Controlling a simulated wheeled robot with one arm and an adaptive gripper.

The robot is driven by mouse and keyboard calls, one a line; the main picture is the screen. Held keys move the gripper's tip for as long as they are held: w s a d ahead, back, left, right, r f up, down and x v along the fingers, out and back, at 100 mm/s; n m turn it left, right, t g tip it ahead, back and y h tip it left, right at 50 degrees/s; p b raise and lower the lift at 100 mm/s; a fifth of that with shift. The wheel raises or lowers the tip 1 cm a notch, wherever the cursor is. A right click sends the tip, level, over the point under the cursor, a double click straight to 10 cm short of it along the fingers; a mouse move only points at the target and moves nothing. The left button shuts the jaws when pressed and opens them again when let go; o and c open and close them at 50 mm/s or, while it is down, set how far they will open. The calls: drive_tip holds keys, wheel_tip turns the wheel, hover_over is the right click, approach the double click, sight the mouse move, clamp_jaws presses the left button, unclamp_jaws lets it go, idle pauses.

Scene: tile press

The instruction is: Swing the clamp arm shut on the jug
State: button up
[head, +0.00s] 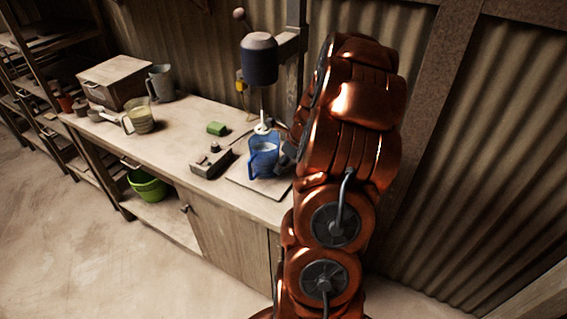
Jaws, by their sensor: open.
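A blue jug (263,158) with a handle on its left stands upright on a pale board (246,184) on the workbench, under the dark head of a press (259,60). A thin shaft ends in a white piece (262,129) at the jug's mouth. My gripper (284,160) is just right of the jug, small and mostly hidden behind my copper-coloured arm. It is open; I cannot tell whether it touches the jug. I cannot make out the clamp arm for certain; the area right of the jug is covered by my arm.
A grey block with a knob (211,161) sits left of the jug, with a green block (217,129) behind it. A green bucket (148,186) is on the shelf below.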

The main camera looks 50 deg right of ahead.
drive_tip(key=v, duration=1.2)
drive_tip(key=shift+c, duration=0.2)
